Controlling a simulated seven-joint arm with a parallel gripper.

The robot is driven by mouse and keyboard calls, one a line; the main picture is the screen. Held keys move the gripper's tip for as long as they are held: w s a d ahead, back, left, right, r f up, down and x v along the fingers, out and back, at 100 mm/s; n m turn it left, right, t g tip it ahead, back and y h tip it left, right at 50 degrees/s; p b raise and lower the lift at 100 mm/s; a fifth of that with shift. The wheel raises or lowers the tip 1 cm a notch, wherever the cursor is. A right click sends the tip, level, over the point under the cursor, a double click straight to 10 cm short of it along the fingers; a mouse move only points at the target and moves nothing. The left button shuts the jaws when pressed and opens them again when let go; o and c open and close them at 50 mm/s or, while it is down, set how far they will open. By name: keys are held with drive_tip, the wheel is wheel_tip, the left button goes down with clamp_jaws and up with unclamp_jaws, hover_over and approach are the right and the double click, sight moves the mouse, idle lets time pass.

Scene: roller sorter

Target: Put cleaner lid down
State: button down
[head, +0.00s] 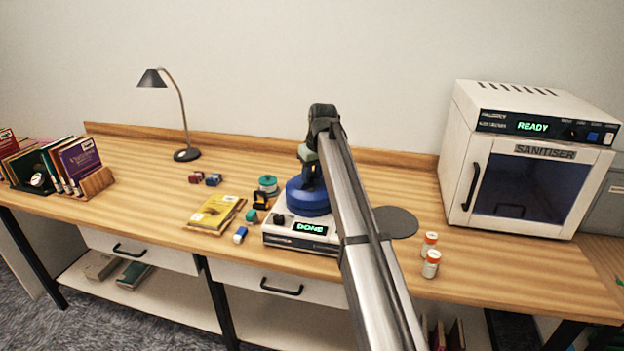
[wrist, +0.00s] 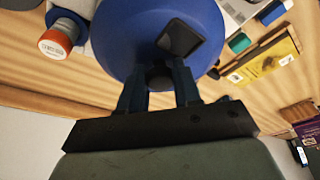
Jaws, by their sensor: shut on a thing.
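The cleaner lid (head: 305,203) is a round blue cover at the white cleaner (head: 283,236), whose display reads DONE. In the wrist view the lid (wrist: 125,45) fills the top middle, with a dark square piece on it. My gripper (head: 311,178) is above the lid with its fingers pointing down. In the wrist view my gripper (wrist: 158,82) is shut on the lid's dark knob (wrist: 158,76). I cannot tell whether the lid touches the cleaner or is slightly raised. My arm hides part of the cleaner's right side.
A flat dark grey disc (head: 398,222) lies on the table right of the cleaner. Two orange-and-white bottles (head: 431,264) stand in front of it. The sanitiser (head: 520,160) is at the right. A yellow book (head: 214,212) and several small items lie left of the cleaner.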

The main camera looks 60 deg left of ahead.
sight(313, 174)
wheel_tip(313, 174, up, 7)
drive_tip(key=shift+w+r, duration=0.1)
drive_tip(key=shift+w, duration=0.05)
drive_tip(key=w+d+f+m, duration=0.1)
drive_tip(key=w+d+f, duration=0.3)
drive_tip(key=w+d, duration=0.6)
drive_tip(key=w+d+f+m, duration=0.1)
drive_tip(key=w+d+f, duration=0.3)
drive_tip(key=w, duration=0.9)
drive_tip(key=shift+s+d+f+n, duration=0.15)
drive_tip(key=shift+f+n, duration=0.35)
drive_tip(key=shift+f, duration=1.8)
drive_tip(key=shift+d+f+n, duration=0.1)
drive_tip(key=shift+f+n, duration=0.4)
drive_tip(key=shift+f, duration=1.8)
drive_tip(key=shift+f, duration=0.1)
drive_tip(key=c, duration=0.8)
unclamp_jaws()
